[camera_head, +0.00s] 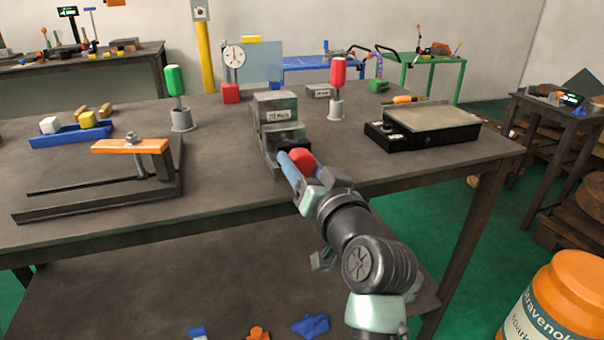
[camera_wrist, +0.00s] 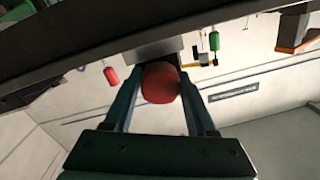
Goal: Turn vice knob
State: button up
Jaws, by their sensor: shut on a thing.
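The vice (camera_head: 275,125) is a dark grey block with a small label, standing near the front edge of the workbench. Its round red knob (camera_head: 302,160) faces the front of the bench. My gripper (camera_head: 297,165) reaches in from the front right, with its blue fingers around the knob. In the wrist view, the red knob (camera_wrist: 160,83) sits between the two fingers of my gripper (camera_wrist: 160,90), which are shut on it. The grey vice body (camera_wrist: 152,48) shows just behind the knob. The finger on the knob's far side is mostly hidden in the head view.
On the workbench (camera_head: 230,190), an orange-armed clamp fixture (camera_head: 130,147) lies left and a black box with a flat plate (camera_head: 430,118) right. Green (camera_head: 175,80) and red (camera_head: 338,72) handled tools stand behind. An orange barrel (camera_head: 565,305) is on the floor at right.

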jog(key=n+b, duration=0.2)
jog(key=n, duration=0.2)
jog(key=shift+f+n, duration=0.1)
jog(key=shift+n, duration=0.3)
dwell(0.4)
jog(key=o, duration=1.4)
jog(key=p+v, duration=0.1)
jog(key=v, duration=1.2)
jog(key=shift+a+p, duration=0.15)
jog(key=shift+p, duration=0.25)
